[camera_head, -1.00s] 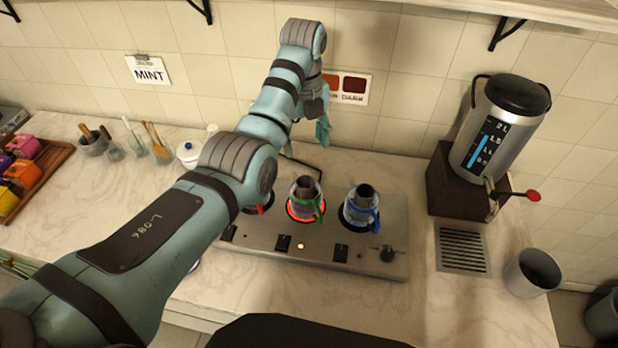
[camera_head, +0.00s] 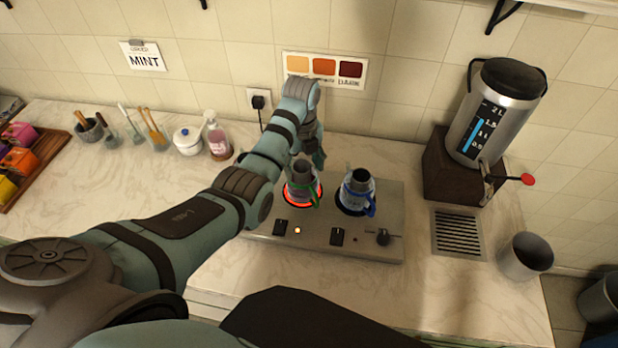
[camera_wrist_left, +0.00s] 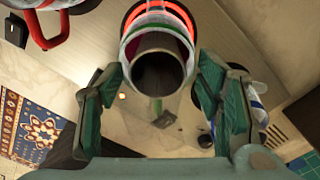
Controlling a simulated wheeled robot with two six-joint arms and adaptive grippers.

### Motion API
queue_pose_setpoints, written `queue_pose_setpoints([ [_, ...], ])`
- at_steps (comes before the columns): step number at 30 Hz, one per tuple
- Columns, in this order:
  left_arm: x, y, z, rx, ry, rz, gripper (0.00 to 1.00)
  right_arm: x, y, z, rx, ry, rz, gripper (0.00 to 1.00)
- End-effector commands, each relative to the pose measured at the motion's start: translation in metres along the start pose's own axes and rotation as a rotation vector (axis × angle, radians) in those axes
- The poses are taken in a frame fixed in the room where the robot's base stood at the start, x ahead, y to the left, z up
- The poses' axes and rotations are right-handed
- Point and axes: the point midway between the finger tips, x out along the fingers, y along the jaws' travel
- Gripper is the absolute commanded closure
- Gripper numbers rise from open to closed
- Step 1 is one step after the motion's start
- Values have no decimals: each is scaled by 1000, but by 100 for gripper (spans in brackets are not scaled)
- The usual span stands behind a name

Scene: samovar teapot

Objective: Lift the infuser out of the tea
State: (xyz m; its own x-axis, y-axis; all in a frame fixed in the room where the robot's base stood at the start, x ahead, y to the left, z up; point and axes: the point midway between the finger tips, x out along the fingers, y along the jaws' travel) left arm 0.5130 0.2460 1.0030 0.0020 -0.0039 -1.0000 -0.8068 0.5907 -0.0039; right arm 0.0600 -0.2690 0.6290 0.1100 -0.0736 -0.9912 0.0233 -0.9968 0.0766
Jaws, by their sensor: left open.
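The glass pot with a green handle (camera_head: 303,196) stands on the glowing middle burner. The infuser (camera_head: 302,169), a dark open-topped cylinder, stands up out of its mouth. In the left wrist view the infuser (camera_wrist_left: 158,62) shows from above, with a dark inside. The tea itself is hard to make out. My left gripper (camera_head: 314,150) is over the green-handled pot, behind the infuser in the head view. In the left wrist view the gripper (camera_wrist_left: 160,78) is open, with one finger on each side of the infuser. I cannot tell whether either finger touches it. My right gripper is not in view.
A blue-handled pot (camera_head: 357,192) stands close on the right. A red-handled pot (camera_wrist_left: 40,22) is at upper left in the wrist view. The water dispenser (camera_head: 497,112) and a grey cup (camera_head: 525,257) stand at right.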

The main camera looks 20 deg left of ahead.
Motion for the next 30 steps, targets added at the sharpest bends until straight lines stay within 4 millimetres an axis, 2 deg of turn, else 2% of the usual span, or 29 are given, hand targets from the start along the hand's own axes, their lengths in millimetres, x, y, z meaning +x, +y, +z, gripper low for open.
queue_pose_setpoints([
  [4, 0, 0, 0, -1, 0, 0, 40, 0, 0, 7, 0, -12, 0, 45],
  [5, 0, 0, 0, -1, 0, 0, 44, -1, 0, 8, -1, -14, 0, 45],
  [15, 0, -1, 0, 1, -1, -1, 97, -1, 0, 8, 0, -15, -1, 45],
  [17, 0, -1, 0, 1, -1, -1, 100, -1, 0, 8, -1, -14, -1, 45],
  [23, -1, -1, 0, 2, 0, -1, 100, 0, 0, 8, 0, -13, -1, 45],
  [30, -19, -6, -2, 11, -1, -3, 100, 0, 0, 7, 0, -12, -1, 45],
])
